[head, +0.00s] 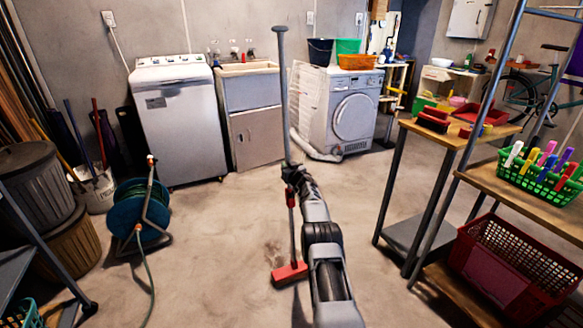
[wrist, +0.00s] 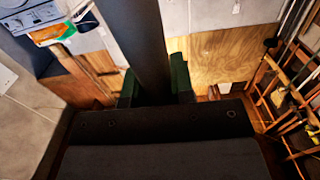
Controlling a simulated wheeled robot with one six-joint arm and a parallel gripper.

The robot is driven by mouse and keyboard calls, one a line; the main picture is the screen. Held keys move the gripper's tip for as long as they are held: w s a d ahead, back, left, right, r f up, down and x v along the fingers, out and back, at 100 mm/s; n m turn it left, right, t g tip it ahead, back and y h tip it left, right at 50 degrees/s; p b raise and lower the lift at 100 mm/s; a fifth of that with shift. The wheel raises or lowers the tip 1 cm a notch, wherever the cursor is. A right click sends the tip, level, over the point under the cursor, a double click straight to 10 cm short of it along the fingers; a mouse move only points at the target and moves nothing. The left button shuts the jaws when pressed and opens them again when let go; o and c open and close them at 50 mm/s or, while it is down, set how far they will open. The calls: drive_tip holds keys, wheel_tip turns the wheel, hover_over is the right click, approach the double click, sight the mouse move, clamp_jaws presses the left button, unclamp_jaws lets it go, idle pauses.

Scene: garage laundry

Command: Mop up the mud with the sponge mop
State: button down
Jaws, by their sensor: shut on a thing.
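The sponge mop (head: 283,100) stands nearly upright in the head view, with a long grey upper pole, a red lower part and a red head (head: 289,273) on or just above the concrete floor. My gripper (head: 291,174) is shut around its handle, about midway down. In the wrist view the dark pole (wrist: 143,45) runs between the fingers of my gripper (wrist: 156,88). A faint brownish patch, possibly mud (head: 271,248), shows on the floor just left of and behind the mop head; its edges are unclear. My arm hides the floor right of the head.
A hose reel (head: 140,212) with its hose stands left. Bins and a white bucket (head: 97,188) are farther left. A wooden bench (head: 458,133) and shelf with baskets stand right. The washer (head: 178,115), sink cabinet and dryer (head: 345,115) line the back. The middle floor is clear.

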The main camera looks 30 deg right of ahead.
sight(288, 157)
drive_tip(key=shift+a+r, duration=0.1)
drive_tip(key=shift+r, duration=0.25)
drive_tip(key=r+p, duration=0.1)
drive_tip(key=s+r+p, duration=0.1)
drive_tip(key=p, duration=0.1)
drive_tip(key=shift+r, duration=0.35)
drive_tip(key=shift+s+r+p, duration=0.25)
drive_tip(key=shift+r+p, duration=0.15)
drive_tip(key=shift+r, duration=0.1)
drive_tip(key=shift+s+r+p, duration=0.2)
drive_tip(key=shift+r+p, duration=0.15)
drive_tip(key=shift+r, duration=0.1)
drive_tip(key=shift+a+r, duration=0.1)
drive_tip(key=shift+a, duration=0.05)
